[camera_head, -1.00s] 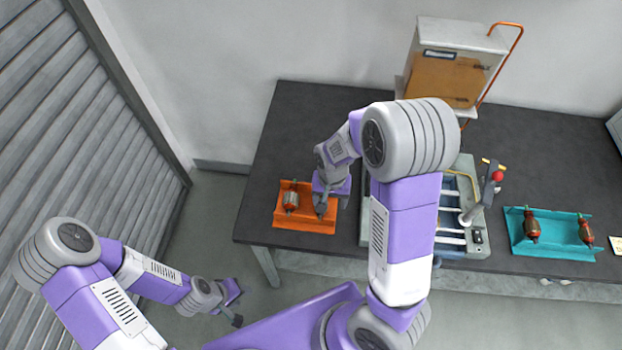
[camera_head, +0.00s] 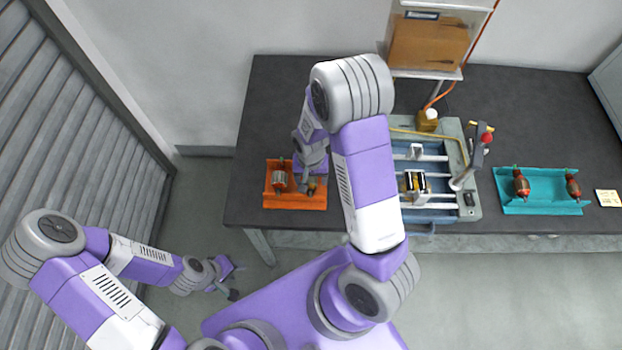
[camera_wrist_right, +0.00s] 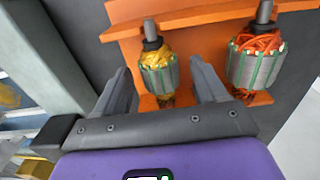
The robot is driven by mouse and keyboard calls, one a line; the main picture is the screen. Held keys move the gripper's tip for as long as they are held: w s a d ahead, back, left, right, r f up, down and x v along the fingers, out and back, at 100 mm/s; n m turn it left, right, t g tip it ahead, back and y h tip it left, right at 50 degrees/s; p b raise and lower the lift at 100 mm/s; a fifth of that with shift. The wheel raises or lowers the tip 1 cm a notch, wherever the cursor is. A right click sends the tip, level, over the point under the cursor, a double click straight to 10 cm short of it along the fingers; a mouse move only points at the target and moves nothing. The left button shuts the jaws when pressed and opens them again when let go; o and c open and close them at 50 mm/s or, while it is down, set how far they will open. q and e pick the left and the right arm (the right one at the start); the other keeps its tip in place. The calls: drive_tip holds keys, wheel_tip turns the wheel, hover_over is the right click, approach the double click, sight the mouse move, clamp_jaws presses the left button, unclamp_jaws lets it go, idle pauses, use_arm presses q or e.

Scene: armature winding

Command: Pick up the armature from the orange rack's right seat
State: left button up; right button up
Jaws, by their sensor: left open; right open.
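The orange rack (camera_head: 295,203) stands at the table's left front with an armature in each seat. The right-seat armature (camera_wrist_right: 158,72) has yellow windings and a grey, green-striped core; in the head view (camera_head: 311,187) my right gripper partly covers it. My right gripper (camera_wrist_right: 160,66) is open, with one finger on either side of this armature. I cannot tell whether the fingers touch it. The left-seat armature (camera_head: 279,181) has orange windings and shows at the right in the wrist view (camera_wrist_right: 256,62). My left gripper (camera_head: 232,281) is open and empty, off the table at lower left.
The winding machine (camera_head: 440,215) stands right of the rack, partly behind my right arm, with a yellow-and-black part (camera_head: 416,184) in it. A teal rack (camera_head: 545,206) with two dark red armatures is further right. A cabinet (camera_head: 428,42) stands behind.

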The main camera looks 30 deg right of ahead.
drive_tip(key=shift+c, duration=0.4)
drive_tip(key=c, duration=1.2)
